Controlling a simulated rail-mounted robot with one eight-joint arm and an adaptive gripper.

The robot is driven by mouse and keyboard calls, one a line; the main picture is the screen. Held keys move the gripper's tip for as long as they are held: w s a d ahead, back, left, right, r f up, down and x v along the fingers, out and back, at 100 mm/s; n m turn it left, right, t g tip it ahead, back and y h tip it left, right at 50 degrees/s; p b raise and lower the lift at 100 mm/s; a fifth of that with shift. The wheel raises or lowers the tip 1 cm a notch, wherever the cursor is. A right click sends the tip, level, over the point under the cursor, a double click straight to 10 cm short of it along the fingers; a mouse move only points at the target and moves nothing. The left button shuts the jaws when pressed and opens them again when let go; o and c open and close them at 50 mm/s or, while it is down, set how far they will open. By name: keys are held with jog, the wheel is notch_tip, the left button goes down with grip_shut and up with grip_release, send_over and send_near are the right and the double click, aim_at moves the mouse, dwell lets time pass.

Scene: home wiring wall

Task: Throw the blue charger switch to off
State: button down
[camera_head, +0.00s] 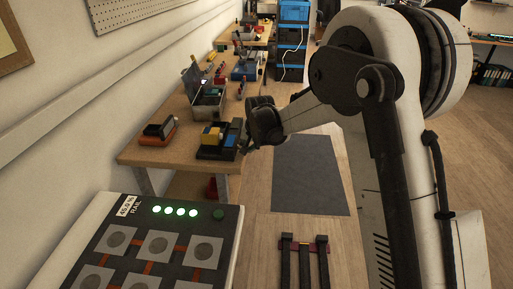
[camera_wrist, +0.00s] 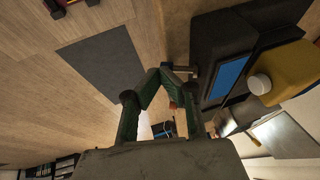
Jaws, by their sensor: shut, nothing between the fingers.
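The blue charger (camera_head: 231,140) is a black unit with a blue face, at the right edge of the near bench top in the head view. A yellow block sits on it. In the wrist view the charger (camera_wrist: 228,77) fills the upper right, and a short dark lever (camera_wrist: 182,69), seemingly its switch, sticks out from its side. My gripper (camera_wrist: 163,68) is shut and empty, its fingertips together right beside the lever's end. I cannot tell whether they touch. In the head view my gripper (camera_head: 262,122) is beside the charger; its fingertips are hard to make out.
An orange charger (camera_head: 158,132) stands left on the same wooden bench (camera_head: 140,156). A toolbox (camera_head: 208,98) and other tools lie farther back. A dark mat (camera_head: 310,175) lies on open floor to the right. A panel with green lights (camera_head: 218,213) is in the foreground.

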jog(key=shift+s+a+f, duration=0.1)
jog(key=shift+a, duration=0.05)
jog(key=s+d+r+p, duration=0.1)
jog(key=s+d+r, duration=0.1)
jog(key=r, duration=0.3)
jog(key=s+d+r+p, duration=0.1)
jog(key=s+d+r, duration=0.2)
jog(key=r, duration=0.3)
jog(key=shift+s+d+r, duration=0.25)
jog(key=shift+d, duration=0.25)
dwell(0.3)
jog(key=s+d+r+t, duration=0.1)
jog(key=s+d+r, duration=0.9)
jog(key=s+d, duration=0.5)
jog(key=s+d+f+h, duration=0.1)
jog(key=s+d, duration=0.3)
jog(key=s, duration=0.6)
jog(key=s+d+f+t+h, duration=0.1)
jog(key=s+d, duration=0.4)
jog(key=s, duration=0.6)
jog(key=shift+s+f+n+t, duration=0.2)
jog(key=shift+f+n+t, duration=0.1)
jog(key=shift+f+n, duration=0.15)
